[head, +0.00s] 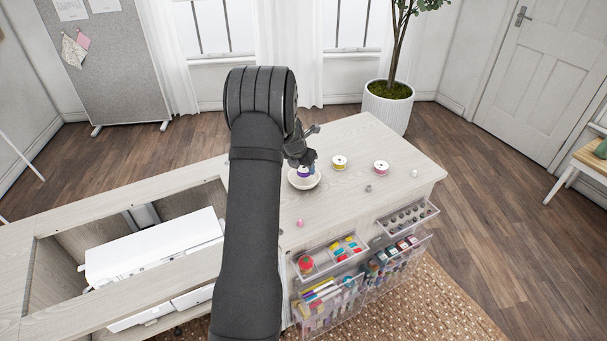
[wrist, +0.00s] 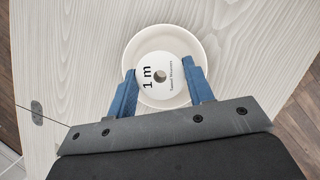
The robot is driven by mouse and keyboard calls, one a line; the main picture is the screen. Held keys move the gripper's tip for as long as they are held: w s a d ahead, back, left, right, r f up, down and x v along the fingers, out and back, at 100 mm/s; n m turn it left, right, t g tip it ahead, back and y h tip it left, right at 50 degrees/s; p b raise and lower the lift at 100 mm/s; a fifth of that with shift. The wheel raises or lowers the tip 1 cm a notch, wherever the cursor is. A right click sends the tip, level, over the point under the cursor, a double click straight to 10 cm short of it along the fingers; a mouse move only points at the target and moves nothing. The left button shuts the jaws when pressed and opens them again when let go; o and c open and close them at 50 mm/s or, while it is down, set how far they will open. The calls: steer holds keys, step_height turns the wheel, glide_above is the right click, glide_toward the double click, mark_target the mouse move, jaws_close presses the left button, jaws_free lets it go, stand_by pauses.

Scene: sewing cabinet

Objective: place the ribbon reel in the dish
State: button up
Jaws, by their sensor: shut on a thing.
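The ribbon reel (wrist: 161,78) has a round white face marked "1 m" with a centre hole. In the head view its purple side (head: 304,173) shows under my gripper (head: 302,164). My gripper's blue fingers (wrist: 160,88) are shut on the reel, one on each side. The shallow white dish (head: 306,184) stands on the cabinet top, and its rim (wrist: 198,47) shows around the reel in the wrist view. The reel is over or within the dish; I cannot tell whether it touches the bottom. My arm covers the area left of the dish.
A yellow reel (head: 339,162) and a pink reel (head: 380,167) stand to the right on the cabinet top (head: 400,145). A small pink item (head: 300,223) lies nearer the front. Clear trays (head: 345,250) hang at the front. A white sewing machine (head: 150,248) sits in the left opening.

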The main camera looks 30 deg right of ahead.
mark_target(302, 170)
steer(key=shift+f, duration=1.75)
steer(key=shift+f, duration=0.15)
steer(key=o, duration=0.7)
steer(key=v, duration=1.2)
steer(key=shift+w+r, duration=0.1)
steer(key=shift+r, duration=0.15)
steer(key=x, duration=1.2)
steer(key=shift+r, duration=1.05)
